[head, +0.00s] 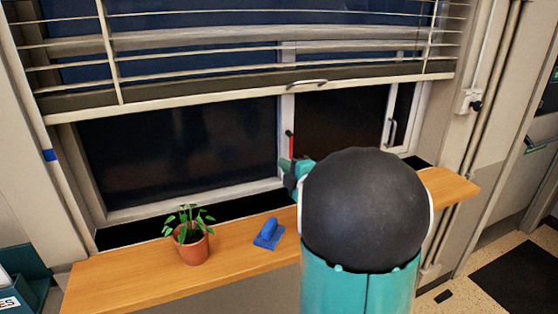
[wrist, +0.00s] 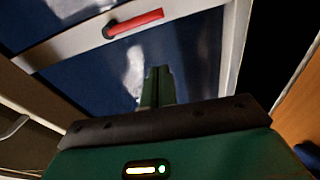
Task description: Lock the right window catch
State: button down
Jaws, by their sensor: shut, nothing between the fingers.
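A red window catch (head: 291,145) with a dark pivot at its upper end sits on the upright between the two panes. It points down along the upright. In the wrist view, the red catch (wrist: 135,22) lies along the pale frame bar, ahead of my fingers. My gripper (head: 290,166) is just below the catch in the head view, shut and empty. In the wrist view, my shut fingertips (wrist: 158,72) show in front of the dark glass, apart from the catch. A grey handle (head: 392,131) is on the window's right side. My arm hides part of the lower right window.
A wooden sill (head: 130,277) runs below the window. A potted plant (head: 191,240) and a blue object (head: 268,233) stand on it, left of my arm. A partly lowered blind (head: 200,93) hangs above the catch. A pipe and valve (head: 472,103) are at right.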

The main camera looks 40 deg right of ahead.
jog(key=shift+s+a, duration=0.2)
jog(key=shift+s, duration=1.95)
